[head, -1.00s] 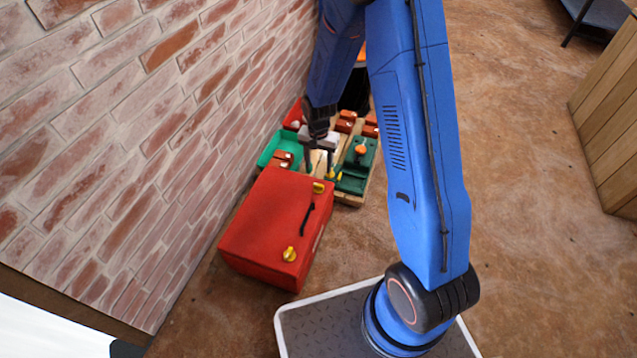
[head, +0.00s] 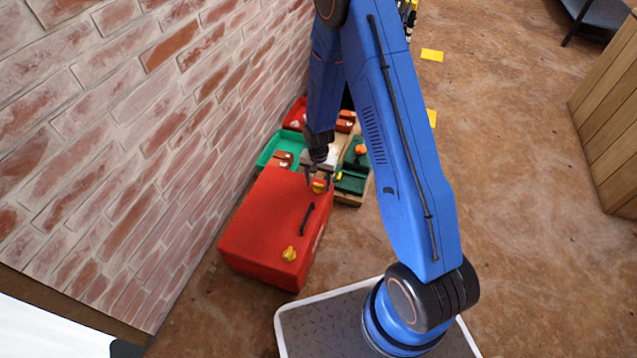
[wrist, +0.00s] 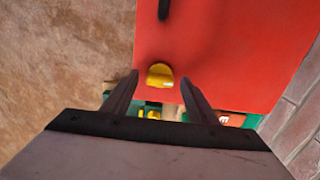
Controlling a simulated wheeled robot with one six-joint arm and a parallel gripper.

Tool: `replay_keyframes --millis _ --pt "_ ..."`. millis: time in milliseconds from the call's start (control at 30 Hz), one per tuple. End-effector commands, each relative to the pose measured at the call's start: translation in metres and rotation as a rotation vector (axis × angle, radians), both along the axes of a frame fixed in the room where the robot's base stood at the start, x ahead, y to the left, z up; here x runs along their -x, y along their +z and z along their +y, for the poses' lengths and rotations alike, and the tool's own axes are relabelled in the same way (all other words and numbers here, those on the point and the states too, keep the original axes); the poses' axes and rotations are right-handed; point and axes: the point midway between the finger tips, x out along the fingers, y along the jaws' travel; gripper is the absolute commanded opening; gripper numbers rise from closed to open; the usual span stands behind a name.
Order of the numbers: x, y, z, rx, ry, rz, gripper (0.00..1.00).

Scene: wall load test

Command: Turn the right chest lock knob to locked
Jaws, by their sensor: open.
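The red chest (head: 262,222) stands against the brick wall, with a black handle (head: 308,218) between two yellow knobs. The near knob (head: 289,254) is at its lower end in the head view. The far knob (head: 318,187) is at the end by the trays; facing the wall, this is the right one. My gripper (head: 319,182) is open over the far knob. In the wrist view the far knob (wrist: 160,75) shows between the two open fingertips, with a gap at each side. I cannot tell the knob's lock setting or whether the fingers reach around it.
A green tray (head: 276,150) and other red and green pieces sit on a wooden pallet just beyond the chest. The brick wall (head: 130,130) is close on the left. Open brown floor (head: 530,200) lies to the right, with a wooden cabinet (head: 610,125) farther off.

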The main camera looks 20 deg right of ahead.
Motion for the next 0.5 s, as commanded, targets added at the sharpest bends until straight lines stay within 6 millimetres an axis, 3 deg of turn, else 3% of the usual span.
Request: replay_keyframes --millis 167,367,500 --pt "0.0000 0.0000 0.0000 0.000 0.000 0.000 0.53" --pt "0.0001 0.0001 0.0000 0.000 0.000 0.000 0.12" --pt "0.0001 0.0001 0.0000 0.000 0.002 0.000 0.12"
